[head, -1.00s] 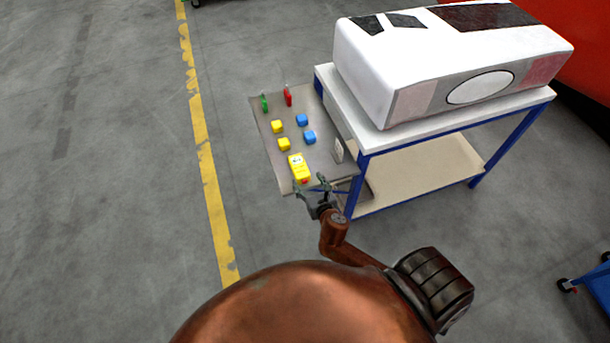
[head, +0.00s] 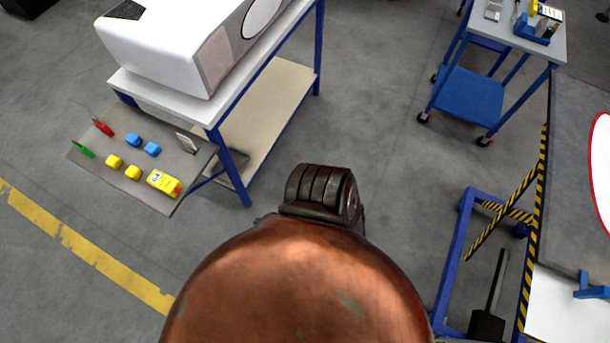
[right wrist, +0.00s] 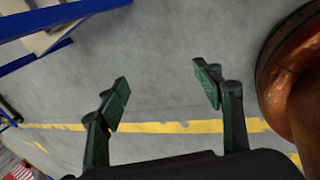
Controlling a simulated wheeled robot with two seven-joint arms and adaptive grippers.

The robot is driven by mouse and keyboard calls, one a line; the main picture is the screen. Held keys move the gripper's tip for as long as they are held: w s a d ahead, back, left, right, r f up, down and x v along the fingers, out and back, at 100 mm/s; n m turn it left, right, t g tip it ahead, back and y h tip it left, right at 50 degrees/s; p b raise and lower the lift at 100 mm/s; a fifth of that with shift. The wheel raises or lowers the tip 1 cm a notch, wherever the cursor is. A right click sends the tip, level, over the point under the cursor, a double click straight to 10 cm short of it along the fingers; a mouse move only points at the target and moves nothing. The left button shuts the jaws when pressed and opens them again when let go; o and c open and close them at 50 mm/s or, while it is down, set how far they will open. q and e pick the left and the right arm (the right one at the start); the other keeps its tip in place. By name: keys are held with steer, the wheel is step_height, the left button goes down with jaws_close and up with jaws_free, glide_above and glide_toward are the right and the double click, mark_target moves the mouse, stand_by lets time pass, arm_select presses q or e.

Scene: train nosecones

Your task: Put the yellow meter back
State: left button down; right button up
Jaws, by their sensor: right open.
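The yellow meter (head: 163,184) lies on the grey side shelf (head: 177,207) of the white-topped table, at the shelf's near right corner in the head view. Nothing holds it. My right gripper (right wrist: 165,85) shows in the right wrist view, open and empty, with its two fingers apart above the floor and its yellow line. The meter is not seen in the right wrist view. Neither gripper shows in the head view.
Small yellow blocks (head: 114,161), blue blocks (head: 134,139) and red and green tools share the shelf. A white nosecone (head: 170,45) sits on the table. A blue trolley (head: 470,95) stands at upper right, a striped frame (head: 465,240) at right.

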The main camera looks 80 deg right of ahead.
steer(key=s+a+f+m+g, duration=0.1)
steer(key=s+f+m, duration=0.2)
steer(key=s, duration=0.4)
steer(key=s+a+f+m+g, duration=0.1)
steer(key=s+f+m, duration=0.3)
steer(key=s, duration=0.4)
steer(key=s+a+f+m+g+y, duration=0.1)
steer(key=s+a+f+m, duration=0.1)
steer(key=s+m, duration=0.3)
steer(key=s+f, duration=0.1)
steer(key=s, duration=0.2)
steer(key=shift+a+f+g, duration=0.2)
steer(key=shift+a+g, duration=0.05)
steer(key=shift+g, duration=0.05)
